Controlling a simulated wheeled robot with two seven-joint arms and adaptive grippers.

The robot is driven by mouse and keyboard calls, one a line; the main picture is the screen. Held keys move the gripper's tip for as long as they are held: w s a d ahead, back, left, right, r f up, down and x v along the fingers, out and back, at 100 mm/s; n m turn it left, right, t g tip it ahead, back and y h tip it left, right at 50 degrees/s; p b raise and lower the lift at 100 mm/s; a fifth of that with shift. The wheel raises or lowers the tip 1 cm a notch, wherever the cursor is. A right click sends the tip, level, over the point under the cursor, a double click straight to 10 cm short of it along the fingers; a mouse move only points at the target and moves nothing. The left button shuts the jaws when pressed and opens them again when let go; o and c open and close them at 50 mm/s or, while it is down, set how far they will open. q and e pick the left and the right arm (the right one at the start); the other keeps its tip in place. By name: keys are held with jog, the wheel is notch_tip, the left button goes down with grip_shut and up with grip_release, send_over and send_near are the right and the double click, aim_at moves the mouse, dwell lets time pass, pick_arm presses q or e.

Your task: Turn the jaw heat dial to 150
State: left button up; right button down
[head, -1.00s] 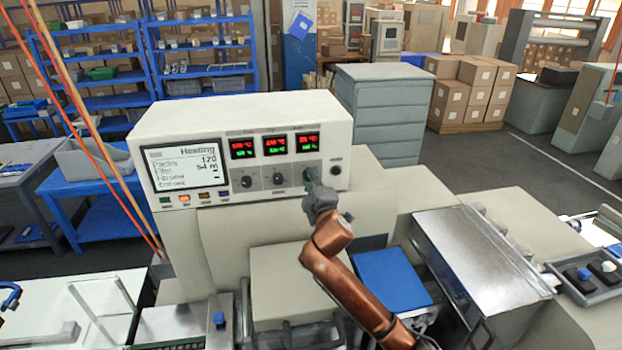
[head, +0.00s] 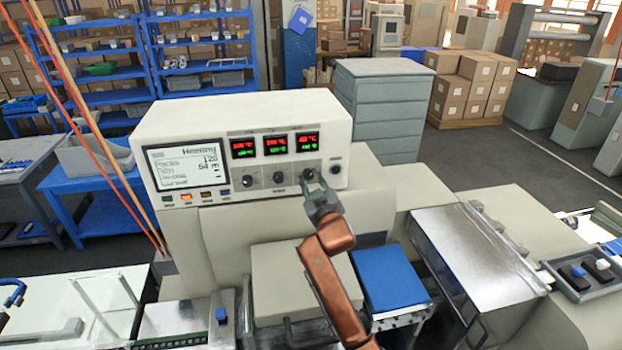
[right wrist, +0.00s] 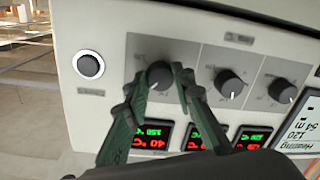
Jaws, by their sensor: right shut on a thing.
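The rightmost of three black dials on the cream control panel (head: 240,150) sits below the rightmost red-and-green display (head: 307,142). In the right wrist view this dial (right wrist: 160,74) lies between the two green fingers of my right gripper (right wrist: 161,76), which is shut on it. The display beside it (right wrist: 150,138) seems to show 150 in green and about 40 in red, though blurred. In the head view my right gripper (head: 314,188) reaches up to the dial and partly covers it. The dial's label and pointer are not readable. My left gripper is out of view.
The other two dials (head: 278,179) (head: 247,181) stand to the left, with a black round button (head: 336,170) to the right. A screen (head: 186,166) headed Heating is at the panel's left. A blue block (head: 390,280) and a metal cover (head: 475,255) lie right of my arm.

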jog(key=shift+r+m, duration=0.35)
jog(key=shift+m, duration=0.75)
jog(key=shift+r, duration=0.1)
jog(key=c, duration=2)
grip_release()
jog(key=o, duration=0.4)
jog(key=shift+w+f, duration=0.1)
jog(key=shift+f, duration=0.2)
jog(key=shift+f, duration=0.1)
jog(key=shift+s, duration=0.35)
jog(key=v, duration=1.1)
jog(key=shift+s+d, duration=0.15)
